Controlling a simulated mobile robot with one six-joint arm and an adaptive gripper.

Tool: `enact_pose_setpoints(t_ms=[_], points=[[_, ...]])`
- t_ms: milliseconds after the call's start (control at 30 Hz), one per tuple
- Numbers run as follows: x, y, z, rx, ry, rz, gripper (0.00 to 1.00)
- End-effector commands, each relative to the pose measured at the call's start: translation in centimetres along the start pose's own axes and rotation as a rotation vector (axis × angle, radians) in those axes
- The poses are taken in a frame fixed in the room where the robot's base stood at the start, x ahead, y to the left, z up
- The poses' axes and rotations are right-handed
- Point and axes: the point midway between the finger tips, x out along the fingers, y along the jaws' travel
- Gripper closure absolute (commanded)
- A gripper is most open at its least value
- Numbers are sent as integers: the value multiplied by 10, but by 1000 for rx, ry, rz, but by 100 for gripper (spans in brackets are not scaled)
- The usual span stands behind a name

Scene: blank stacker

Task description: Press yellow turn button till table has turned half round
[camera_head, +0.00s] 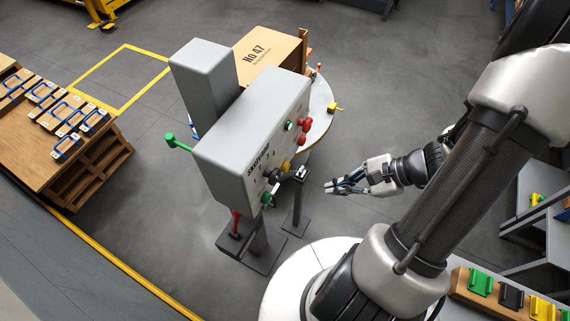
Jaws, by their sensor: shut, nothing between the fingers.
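The yellow button (286,166) is on the front face of the grey control box (240,140), among other knobs. My gripper (330,187) is shut and empty, to the right of the box and apart from the yellow button. The round turntable (319,108) is partly hidden behind the box.
The control box also has red buttons (304,125), a green button (289,126) and a black knob (275,174). A green lever (177,145) sticks out on its left. A wooden bench (50,155) with blue-handled blocks stands at left. Grey floor is clear around my gripper.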

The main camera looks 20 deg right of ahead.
Motion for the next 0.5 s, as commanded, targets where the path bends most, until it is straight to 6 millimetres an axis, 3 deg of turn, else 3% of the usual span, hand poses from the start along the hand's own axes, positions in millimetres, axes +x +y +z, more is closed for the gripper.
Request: enact_pose_setpoints(t_ms=[333, 500], points=[[1, -1, 1, -2, 1, 2, 100], [11, -8, 8, -5, 0, 4, 100]])
